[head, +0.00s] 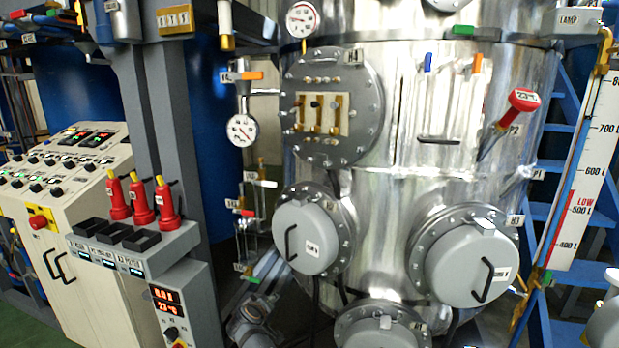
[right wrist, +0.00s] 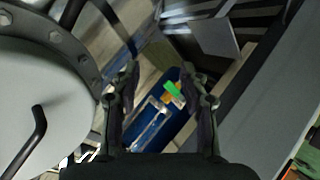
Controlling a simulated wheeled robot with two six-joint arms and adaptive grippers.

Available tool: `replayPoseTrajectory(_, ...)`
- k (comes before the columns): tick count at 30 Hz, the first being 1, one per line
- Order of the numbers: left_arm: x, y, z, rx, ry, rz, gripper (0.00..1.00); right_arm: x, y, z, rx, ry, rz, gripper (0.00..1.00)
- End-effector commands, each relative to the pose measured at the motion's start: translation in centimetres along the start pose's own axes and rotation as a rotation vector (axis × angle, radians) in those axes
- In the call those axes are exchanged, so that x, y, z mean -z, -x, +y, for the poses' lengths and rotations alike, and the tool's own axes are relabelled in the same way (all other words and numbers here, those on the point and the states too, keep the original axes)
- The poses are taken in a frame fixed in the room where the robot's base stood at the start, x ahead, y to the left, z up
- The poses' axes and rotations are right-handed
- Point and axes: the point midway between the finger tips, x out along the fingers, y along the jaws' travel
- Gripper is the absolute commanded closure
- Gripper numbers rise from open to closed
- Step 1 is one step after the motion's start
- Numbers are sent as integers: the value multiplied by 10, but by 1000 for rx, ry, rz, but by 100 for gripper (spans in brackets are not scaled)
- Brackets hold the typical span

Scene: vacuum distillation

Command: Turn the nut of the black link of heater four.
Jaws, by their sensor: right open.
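The round grey flange labelled H4 (head: 366,120) is on the upper front of the steel vessel in the head view. Its pale inner panel holds three upright brass links side by side. The middle link (head: 316,114) has a dark tip; the nuts are too small to make out clearly. My right gripper (right wrist: 158,72) is open and empty in the right wrist view, with a grey round cover (right wrist: 45,110) with a black handle to its left. The H4 panel is not seen in that view. Neither gripper shows in the head view.
Grey covers with handles (head: 305,240) (head: 470,265) stick out below the flange. A gauge (head: 242,130) and valves hang to its left. A blue ladder (head: 565,170) stands further right.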

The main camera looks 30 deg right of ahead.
Motion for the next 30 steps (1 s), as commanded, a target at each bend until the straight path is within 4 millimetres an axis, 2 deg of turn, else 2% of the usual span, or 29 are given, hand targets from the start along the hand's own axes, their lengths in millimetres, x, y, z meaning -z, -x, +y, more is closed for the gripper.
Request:
replayPoseTrajectory(1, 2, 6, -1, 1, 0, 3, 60, 63, 27, 50, -93, -53, 50, 56)
replayPoseTrajectory(2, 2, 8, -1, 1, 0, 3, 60, 91, 43, 79, -151, -85, 70, 56)
replayPoseTrajectory(3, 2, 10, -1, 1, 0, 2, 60, 127, 69, 118, -229, -134, 96, 56)
replayPoseTrajectory(5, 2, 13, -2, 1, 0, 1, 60, 170, 111, 175, -340, -216, 130, 56)
replayPoseTrajectory(6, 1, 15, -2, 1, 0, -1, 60, 192, 140, 210, -410, -274, 147, 56)
replayPoseTrajectory(9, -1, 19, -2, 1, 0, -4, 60, 227, 209, 284, -554, -417, 180, 56)
replayPoseTrajectory(12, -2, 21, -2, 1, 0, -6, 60, 239, 262, 334, -652, -534, 196, 56)
replayPoseTrajectory(15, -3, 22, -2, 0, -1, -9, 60, 242, 292, 359, -706, -604, 201, 56)
replayPoseTrajectory(19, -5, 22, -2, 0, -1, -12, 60, 242, 304, 369, -727, -632, 203, 56)
replayPoseTrajectory(23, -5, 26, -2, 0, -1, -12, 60, 242, 300, 373, -727, -630, 203, 56)
replayPoseTrajectory(30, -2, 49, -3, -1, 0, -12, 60, 242, 266, 408, -730, -626, 201, 56)
